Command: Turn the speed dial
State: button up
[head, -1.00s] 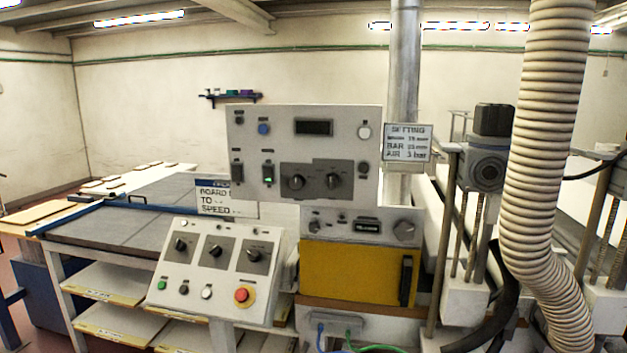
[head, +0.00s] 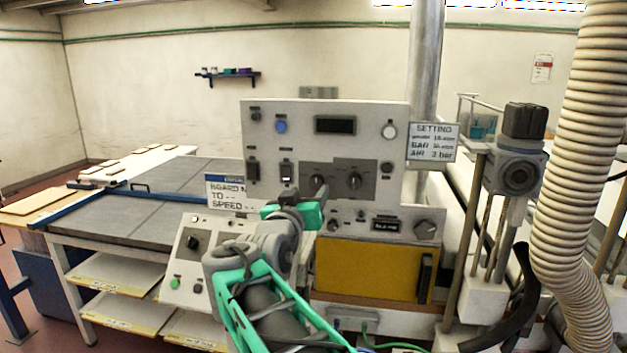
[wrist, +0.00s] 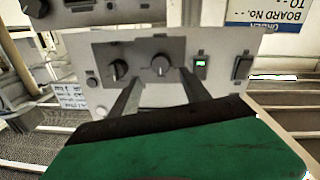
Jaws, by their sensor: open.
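Two black dials sit side by side on a dark grey plate on the upright panel: a left dial (head: 317,182) and a right dial (head: 354,181). I cannot read which is the speed dial. In the wrist view, which is upside down, the same left dial (wrist: 160,65) shows between my fingertips, and the right dial (wrist: 117,69) lies beyond one finger. My gripper (wrist: 160,80) is open and empty, its two dark fingers pointing at the panel. I cannot tell whether they touch it. In the head view my green arm hides part of the sloping console (head: 187,267).
A lit green switch (wrist: 200,62) is beside the dials. Below the panel is a unit with a large knob (head: 425,228) and display, above a yellow cabinet (head: 372,270). A settings sign (head: 433,142) hangs right. A ribbed hose (head: 590,130) stands far right.

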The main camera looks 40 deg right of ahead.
aim_at(316, 183)
jog(key=p+x, duration=0.2)
jog(key=x, duration=0.3)
jog(key=shift+w, duration=0.1)
jog(key=shift+w+d+f, duration=0.1)
jog(key=shift+w+d, duration=0.2)
jog(key=shift+d, duration=0.15)
jog(key=shift+c, duration=0.4)
grip_shut()
